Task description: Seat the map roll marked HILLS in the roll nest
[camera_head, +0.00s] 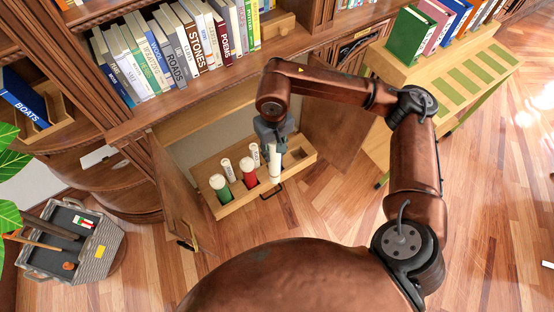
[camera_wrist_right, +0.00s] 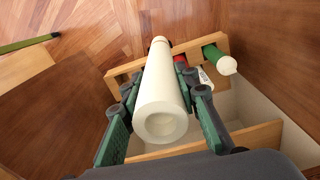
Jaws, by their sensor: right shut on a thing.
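My right gripper (camera_head: 275,140) is shut on a plain white roll (camera_head: 275,166), which also fills the middle of the right wrist view (camera_wrist_right: 161,100). The roll stands roughly upright at the right part of a wooden tray (camera_head: 300,168) in the open cabinet. I cannot tell whether it touches the tray. No marking shows on it. A green roll (camera_head: 223,189), a red roll (camera_head: 249,173) and two white rolls with dark print (camera_head: 227,169) (camera_head: 254,155) stand in the tray. Their print is too small to read. My left gripper is out of view.
The open cabinet doors (camera_head: 178,205) (camera_head: 335,115) flank the tray. Book shelves stand above, and a sloped book stand (camera_head: 460,75) is at the right. A grey bin (camera_head: 75,245) stands at the lower left. Bare floor (camera_head: 320,215) lies in front of the tray.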

